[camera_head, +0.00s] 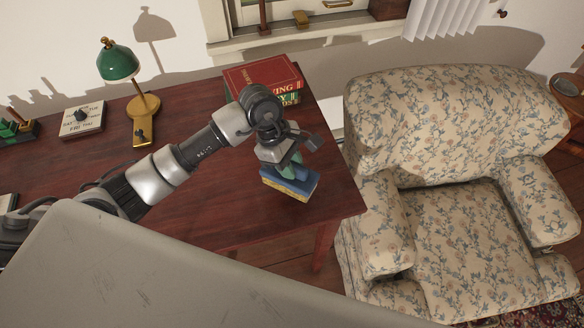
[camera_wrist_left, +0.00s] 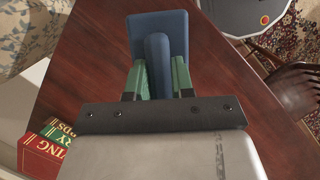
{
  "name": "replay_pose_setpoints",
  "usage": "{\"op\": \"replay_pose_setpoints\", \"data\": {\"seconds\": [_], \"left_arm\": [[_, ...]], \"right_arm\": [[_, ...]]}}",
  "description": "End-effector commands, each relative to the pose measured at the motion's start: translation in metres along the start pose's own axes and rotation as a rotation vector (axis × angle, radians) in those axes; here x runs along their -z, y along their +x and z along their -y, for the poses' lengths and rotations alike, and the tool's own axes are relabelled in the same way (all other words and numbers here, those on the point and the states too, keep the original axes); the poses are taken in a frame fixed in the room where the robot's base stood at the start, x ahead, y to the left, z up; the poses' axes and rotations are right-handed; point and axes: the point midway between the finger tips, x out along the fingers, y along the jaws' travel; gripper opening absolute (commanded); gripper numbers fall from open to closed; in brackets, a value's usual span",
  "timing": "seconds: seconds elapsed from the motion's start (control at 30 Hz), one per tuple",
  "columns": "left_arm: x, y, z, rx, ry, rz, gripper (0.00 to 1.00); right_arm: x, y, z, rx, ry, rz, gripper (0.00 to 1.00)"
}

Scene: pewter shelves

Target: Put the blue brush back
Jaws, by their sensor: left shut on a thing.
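The blue brush (camera_head: 290,184) has a flat blue block with a yellowish underside, seen in the head view near the right end of the dark red wooden desk (camera_head: 220,215). My left gripper (camera_head: 290,163) is above it, its green fingers shut on the brush's raised handle. In the left wrist view the blue brush (camera_wrist_left: 158,28) shows from above, with its handle between the two green fingers of my left gripper (camera_wrist_left: 157,75). I cannot tell whether the brush touches the desk top or hangs just above it. My right gripper is not in view.
A stack of books (camera_head: 262,78) stands at the desk's back right corner. A floral armchair (camera_head: 450,170) is close to the desk's right edge. The desk's front right is clear.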

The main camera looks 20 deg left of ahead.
Motion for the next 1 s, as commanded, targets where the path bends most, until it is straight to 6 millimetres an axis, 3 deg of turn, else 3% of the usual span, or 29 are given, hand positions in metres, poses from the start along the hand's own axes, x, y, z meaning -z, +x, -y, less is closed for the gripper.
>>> {"op": "replay_pose_setpoints", "data": {"seconds": [0.1, 0.3, 0.5, 0.87, 0.9, 1.0], "left_arm": [[0.004, 0.004, -0.011, -0.001, 0.001, 0.001, 0.01], [0.012, 0.023, -0.012, 0.004, -0.002, 0.003, 0.01], [0.020, 0.043, -0.013, 0.001, 0.001, 0.000, 0.01], [0.023, 0.047, -0.013, -0.001, 0.002, -0.001, 0.01], [0.022, 0.046, -0.013, -0.001, 0.002, -0.001, 0.28], [0.022, 0.046, -0.013, 0.000, 0.002, -0.001, 0.43]], "right_arm": [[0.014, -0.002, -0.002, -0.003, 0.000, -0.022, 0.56], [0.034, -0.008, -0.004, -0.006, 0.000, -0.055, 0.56], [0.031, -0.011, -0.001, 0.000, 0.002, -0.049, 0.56], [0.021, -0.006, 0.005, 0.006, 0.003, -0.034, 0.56], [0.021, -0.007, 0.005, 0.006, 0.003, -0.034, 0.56], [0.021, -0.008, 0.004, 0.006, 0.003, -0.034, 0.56]]}}
